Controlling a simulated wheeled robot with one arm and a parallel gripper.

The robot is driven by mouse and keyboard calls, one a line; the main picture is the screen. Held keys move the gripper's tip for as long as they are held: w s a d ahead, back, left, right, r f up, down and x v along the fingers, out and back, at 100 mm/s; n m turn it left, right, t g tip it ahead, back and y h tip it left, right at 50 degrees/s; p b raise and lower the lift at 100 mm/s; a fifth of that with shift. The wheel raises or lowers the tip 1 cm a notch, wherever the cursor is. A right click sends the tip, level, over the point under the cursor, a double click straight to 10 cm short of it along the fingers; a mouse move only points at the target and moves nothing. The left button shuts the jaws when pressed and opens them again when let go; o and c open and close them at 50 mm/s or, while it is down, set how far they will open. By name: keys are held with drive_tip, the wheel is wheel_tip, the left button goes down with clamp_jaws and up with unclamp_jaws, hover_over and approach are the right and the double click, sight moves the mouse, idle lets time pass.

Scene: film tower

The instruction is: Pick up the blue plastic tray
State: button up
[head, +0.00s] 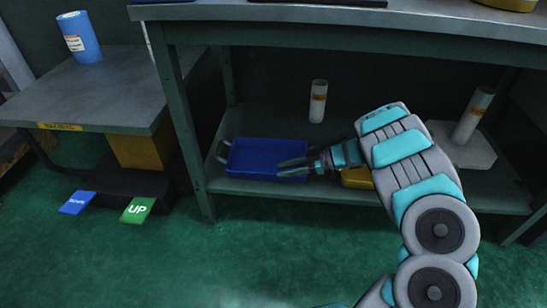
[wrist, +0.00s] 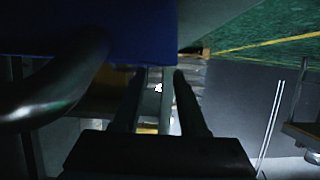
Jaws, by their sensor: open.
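The blue plastic tray (head: 262,155) lies on the lower shelf of the green workbench, with a grey handle at its left end. Its right end is partly hidden by my gripper. My gripper (head: 283,168) reaches in from the right, its fingers open and overlapping the tray's right front part in the head view. In the wrist view a blue surface (wrist: 90,28), apparently the tray, fills the upper left. A dark curved bar, perhaps a tray handle, is at left, outside the fingers. Nothing is clearly held between the fingers; I cannot tell whether they touch the tray.
The lower shelf (head: 250,188) also holds a yellow object (head: 357,178) partly behind my arm, a white cylinder (head: 318,101) and another cylinder (head: 473,115) on a grey plate. A bench leg (head: 184,140) stands left of the tray. Green floor in front is open.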

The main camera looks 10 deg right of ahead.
sight(265, 174)
drive_tip(key=x, duration=0.4)
drive_tip(key=b+x, duration=0.1)
drive_tip(key=x, duration=0.2)
drive_tip(key=shift+s+a, duration=0.2)
drive_tip(key=shift+s, duration=0.05)
drive_tip(key=shift+r, duration=0.1)
clamp_jaws()
idle(1.0)
